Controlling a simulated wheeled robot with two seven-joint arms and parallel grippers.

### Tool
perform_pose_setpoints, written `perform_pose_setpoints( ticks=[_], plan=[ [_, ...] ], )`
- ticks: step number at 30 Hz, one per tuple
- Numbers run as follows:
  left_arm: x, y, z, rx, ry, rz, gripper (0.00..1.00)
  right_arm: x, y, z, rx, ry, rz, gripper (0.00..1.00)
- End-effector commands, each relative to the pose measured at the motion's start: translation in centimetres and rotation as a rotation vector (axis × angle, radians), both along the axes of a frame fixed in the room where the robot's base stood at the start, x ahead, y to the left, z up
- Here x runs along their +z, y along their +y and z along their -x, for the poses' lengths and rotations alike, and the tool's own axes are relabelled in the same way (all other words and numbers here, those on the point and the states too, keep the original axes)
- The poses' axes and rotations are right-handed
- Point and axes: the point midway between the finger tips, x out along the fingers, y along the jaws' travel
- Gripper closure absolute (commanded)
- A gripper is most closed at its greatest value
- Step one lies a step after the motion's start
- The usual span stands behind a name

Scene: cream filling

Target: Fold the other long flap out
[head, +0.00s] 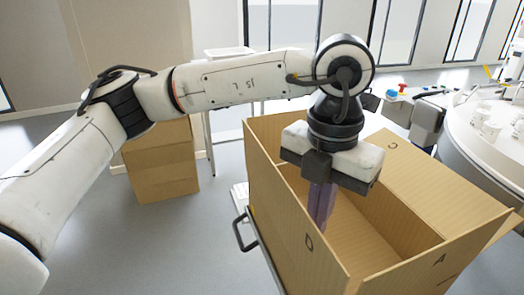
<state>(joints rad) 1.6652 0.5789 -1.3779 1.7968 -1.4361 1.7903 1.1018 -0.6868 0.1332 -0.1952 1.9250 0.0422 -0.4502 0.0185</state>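An open cardboard box (262,200) stands at the centre right in the head view. The long flap marked C (430,165) lies folded outward on the far right side. The long flap marked D (290,220) stands upright on the near left side. A flap marked A (445,265) stands at the front right end. My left gripper (319,222) points down into the box opening, its purple fingers close together, just inside the D flap. The D flap's top edge is at their tips; I cannot tell whether they touch it.
Stacked cardboard boxes (162,165) stand on the floor behind my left arm. A round white table (505,150) with several cups is at the right. A dark handle (243,230) sticks out left of the box. Grey floor at the lower left is clear.

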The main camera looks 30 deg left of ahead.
Motion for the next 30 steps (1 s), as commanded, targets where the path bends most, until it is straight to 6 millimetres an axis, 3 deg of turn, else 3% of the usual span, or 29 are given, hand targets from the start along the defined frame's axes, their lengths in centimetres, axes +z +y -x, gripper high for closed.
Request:
perform_pose_setpoints(
  ticks=[30],
  plan=[
    [0.1, 2.0, 2.5, 0.0, 0.0, 0.001, 1.0, -1.1, 0.1, -0.1, 0.0, -0.004, -0.002, 1.0]
  ],
)
